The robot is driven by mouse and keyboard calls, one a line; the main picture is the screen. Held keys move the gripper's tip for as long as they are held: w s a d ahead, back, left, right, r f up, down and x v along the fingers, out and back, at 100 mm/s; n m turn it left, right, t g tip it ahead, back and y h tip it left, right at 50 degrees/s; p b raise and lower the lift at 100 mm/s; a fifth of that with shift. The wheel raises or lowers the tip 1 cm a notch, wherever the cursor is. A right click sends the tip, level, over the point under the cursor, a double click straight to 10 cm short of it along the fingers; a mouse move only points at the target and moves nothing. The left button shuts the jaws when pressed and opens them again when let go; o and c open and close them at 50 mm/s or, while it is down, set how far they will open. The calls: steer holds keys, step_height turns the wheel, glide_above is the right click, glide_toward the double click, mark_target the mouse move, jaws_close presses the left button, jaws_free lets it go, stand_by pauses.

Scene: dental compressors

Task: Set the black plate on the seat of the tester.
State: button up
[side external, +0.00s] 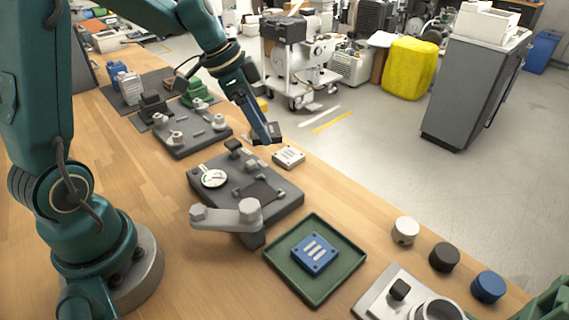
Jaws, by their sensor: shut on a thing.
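My gripper (265,134) is shut on a small dark piece, which looks like the black plate (276,131). It holds the plate above the table's far edge, beyond the tester. The tester (282,207) is a dark grey base with a round white dial (214,178) and a light grey lever arm (224,216) at its near side. Its seat (259,190) looks like a dark square area right of the dial, with small blocks around it. The plate is apart from the seat, up and to the right in the picture. The fingertips are small and partly hidden.
A white slotted plate (289,157) lies on the table below my gripper. A green tray (282,282) holds a blue slotted plate (315,253). White, black and blue round knobs (488,287) stand at the right edge. Another grey fixture (190,142) stands left of the tester.

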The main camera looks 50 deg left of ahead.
steer(key=s+d+m+g+h, duration=0.2)
steer(key=s+d+m+g, duration=0.3)
steer(key=m, duration=0.7)
steer(key=t, duration=0.1)
glide_above(260, 195)
steer(key=a, duration=0.2)
steer(key=shift+n, duration=0.3)
steer(key=shift+d+f, duration=0.15)
steer(key=shift+f, duration=1.05)
steer(key=shift+d+f, duration=0.1)
steer(key=shift+f, duration=1.1)
steer(key=shift+f, duration=1.05)
steer(key=o, duration=1.5)
step_height(260, 195, up, 7)
steer(key=shift+r, duration=0.1)
